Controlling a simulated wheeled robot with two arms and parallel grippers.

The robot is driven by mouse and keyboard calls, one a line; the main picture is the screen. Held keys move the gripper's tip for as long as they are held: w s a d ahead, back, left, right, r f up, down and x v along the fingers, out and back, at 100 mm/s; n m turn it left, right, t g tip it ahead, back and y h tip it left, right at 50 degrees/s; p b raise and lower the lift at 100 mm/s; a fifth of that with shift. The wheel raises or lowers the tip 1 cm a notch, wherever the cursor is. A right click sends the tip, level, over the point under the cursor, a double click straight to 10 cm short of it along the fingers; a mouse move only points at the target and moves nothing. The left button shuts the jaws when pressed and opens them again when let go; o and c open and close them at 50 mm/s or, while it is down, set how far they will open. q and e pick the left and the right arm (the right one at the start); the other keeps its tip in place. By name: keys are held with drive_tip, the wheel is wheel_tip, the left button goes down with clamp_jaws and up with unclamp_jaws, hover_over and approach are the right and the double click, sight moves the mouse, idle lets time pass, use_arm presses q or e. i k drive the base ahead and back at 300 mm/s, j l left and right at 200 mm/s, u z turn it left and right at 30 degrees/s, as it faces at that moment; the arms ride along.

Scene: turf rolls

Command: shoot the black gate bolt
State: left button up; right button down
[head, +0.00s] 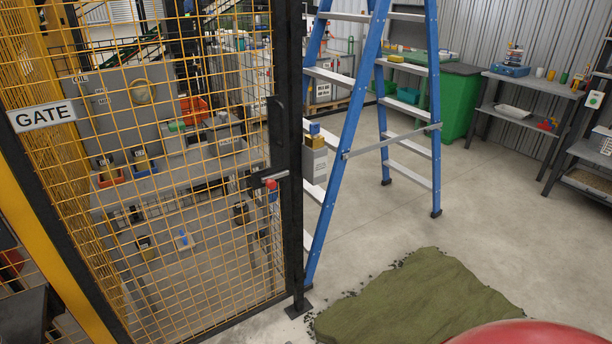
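The yellow mesh gate (200,233) with a black frame and a white GATE sign (41,115) fills the left of the head view. The black gate bolt (257,180) sits at mid height near the gate's right edge, beside the black post (293,150). A short light-coloured bar shows at the bolt, with a small red piece just below it. I cannot tell from here whether the bolt reaches into the post. Neither of my grippers shows in the view.
A blue stepladder (352,110) stands just right of the post. A green turf piece (415,303) lies on the floor in front, with dark crumbs around it. A red curved surface (530,335) fills the bottom right edge. Concrete floor (500,220) is clear at right.

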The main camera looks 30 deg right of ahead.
sight(270, 184)
drive_tip(key=z, duration=0.85)
